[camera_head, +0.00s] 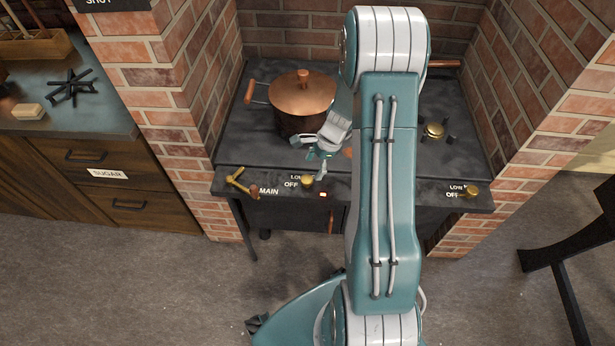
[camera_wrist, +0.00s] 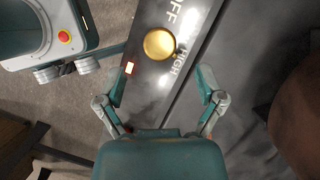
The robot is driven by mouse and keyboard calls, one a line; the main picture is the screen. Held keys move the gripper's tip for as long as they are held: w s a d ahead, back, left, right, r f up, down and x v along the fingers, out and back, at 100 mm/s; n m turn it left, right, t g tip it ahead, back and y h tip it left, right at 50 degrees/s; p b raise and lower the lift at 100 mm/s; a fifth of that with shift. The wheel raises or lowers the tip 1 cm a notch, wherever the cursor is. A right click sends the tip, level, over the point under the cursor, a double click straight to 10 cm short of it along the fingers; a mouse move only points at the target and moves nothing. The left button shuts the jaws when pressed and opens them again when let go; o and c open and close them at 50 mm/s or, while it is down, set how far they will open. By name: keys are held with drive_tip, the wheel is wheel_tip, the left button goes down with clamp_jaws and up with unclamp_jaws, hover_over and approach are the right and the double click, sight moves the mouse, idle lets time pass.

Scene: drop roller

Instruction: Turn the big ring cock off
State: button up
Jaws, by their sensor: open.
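A round brass knob (camera_head: 307,181) sits on the front panel of the dark stove, left of its middle, with LOW and OFF lettering beside it. In the wrist view the same knob (camera_wrist: 158,43) lies ahead of my fingers, between OFF and HIGH. My gripper (camera_head: 316,160) is open, above the stove's front edge close to this knob. In the wrist view my open gripper (camera_wrist: 161,82) has its fingers spread, with nothing between them. A second brass knob (camera_head: 472,191) is at the panel's right end. I cannot tell from labels which one is the big ring cock.
A lit red indicator (camera_head: 323,194) is beside the left knob. A brass MAIN lever (camera_head: 240,183) is at the panel's left. A lidded copper pot (camera_head: 301,92) stands behind my gripper. Brick walls (camera_head: 170,100) flank the stove.

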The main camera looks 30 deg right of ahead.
sight(307, 179)
drive_tip(key=x, duration=0.5)
drive_tip(key=shift+c, duration=0.4)
drive_tip(key=c, duration=1.1)
